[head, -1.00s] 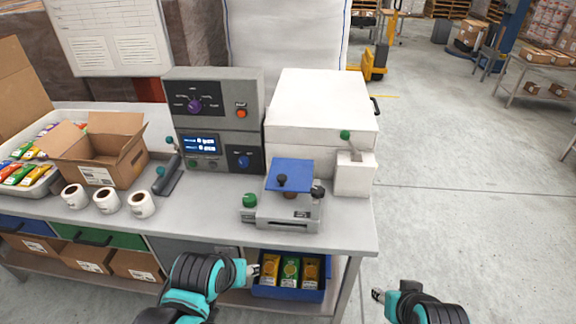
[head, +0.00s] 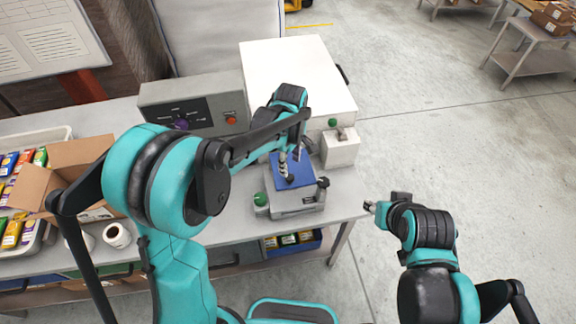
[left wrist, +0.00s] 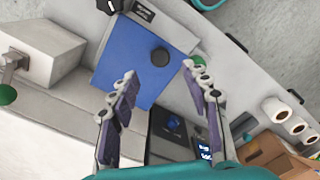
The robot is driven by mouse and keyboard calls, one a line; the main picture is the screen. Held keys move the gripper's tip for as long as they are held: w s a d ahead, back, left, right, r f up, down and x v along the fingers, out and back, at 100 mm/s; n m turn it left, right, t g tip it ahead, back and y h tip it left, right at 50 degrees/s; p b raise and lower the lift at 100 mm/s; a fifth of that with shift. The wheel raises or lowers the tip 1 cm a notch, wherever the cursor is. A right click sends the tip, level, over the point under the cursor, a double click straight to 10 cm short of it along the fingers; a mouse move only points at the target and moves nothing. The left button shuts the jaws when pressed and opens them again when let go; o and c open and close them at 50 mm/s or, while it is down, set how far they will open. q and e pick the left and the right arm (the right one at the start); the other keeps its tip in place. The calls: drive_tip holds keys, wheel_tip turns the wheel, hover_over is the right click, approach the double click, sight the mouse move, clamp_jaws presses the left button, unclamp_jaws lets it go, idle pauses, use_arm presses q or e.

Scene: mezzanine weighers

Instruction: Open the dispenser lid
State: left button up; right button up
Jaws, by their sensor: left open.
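A blue flat lid (head: 289,168) lies over the top of a small grey unit (head: 290,206) on the bench; I take this to be the dispenser. In the left wrist view the lid (left wrist: 125,60) carries a round black knob (left wrist: 160,56). My left gripper (head: 291,162) is above the lid, fingers pointing down. In the left wrist view its open fingers (left wrist: 159,72) lie to either side of the knob, with nothing held. In the head view the fingers hide the knob. My right gripper (head: 370,207) is off the bench's right end; its jaws are too small to judge.
A white cabinet (head: 292,75) stands behind the unit, with a small white box (head: 341,150) at its front. A grey control box (head: 190,105) and an open carton (head: 78,160) are left. Label rolls (head: 116,235) lie near the front edge.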

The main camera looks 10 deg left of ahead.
sight(290, 177)
use_arm(q)
wheel_tip(290, 177, down, 7)
drive_tip(key=shift+r+b, duration=0.1)
drive_tip(key=shift+b, duration=0.25)
